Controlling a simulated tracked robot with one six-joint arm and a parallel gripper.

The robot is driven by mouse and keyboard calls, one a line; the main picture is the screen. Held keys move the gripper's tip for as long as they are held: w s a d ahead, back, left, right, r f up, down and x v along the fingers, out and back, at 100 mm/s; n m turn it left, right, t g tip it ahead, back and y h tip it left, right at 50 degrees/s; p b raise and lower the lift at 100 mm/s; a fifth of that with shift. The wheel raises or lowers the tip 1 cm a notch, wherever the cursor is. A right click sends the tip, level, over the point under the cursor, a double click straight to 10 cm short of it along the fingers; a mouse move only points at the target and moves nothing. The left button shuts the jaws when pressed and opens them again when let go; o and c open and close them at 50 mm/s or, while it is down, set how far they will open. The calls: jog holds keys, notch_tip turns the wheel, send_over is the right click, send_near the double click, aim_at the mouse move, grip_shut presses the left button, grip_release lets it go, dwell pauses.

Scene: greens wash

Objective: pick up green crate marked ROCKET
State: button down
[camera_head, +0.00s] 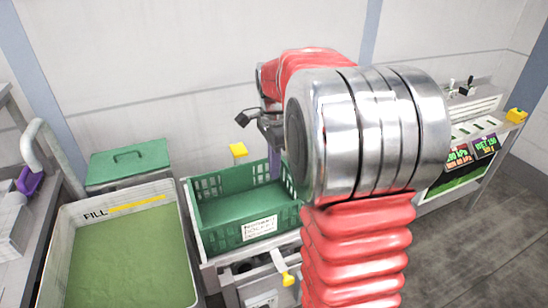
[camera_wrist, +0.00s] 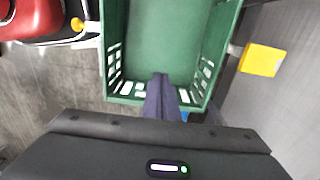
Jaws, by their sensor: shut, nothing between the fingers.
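The green crate (camera_head: 220,234) sits upright on a pale stand in the middle of the camera_head view. It has slotted walls and a white label on its front, whose printed lines are too small to read surely. It looks empty. In the wrist view the crate (camera_wrist: 229,30) fills the upper middle. My gripper (camera_wrist: 160,78) is shut and empty, its dark purple fingers reaching over the slotted wall nearest the wrist. In the camera_head view the purple fingers show at the crate's far right part, and my arm hides the crate's right end. I cannot tell whether the fingers touch the crate.
A basin marked FILL (camera_head: 186,245) with green contents stands left of the crate. A box with a green lid (camera_head: 110,168) is behind it. A yellow block (camera_head: 237,150) is behind the crate. A shelf with signs (camera_head: 485,146) stands at right, with open floor (camera_head: 470,255) before it.

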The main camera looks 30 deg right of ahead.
aim_at(287, 174)
jog(key=d+f, duration=0.4)
jog(key=shift+s, duration=0.4)
jog(key=shift+d, duration=0.1)
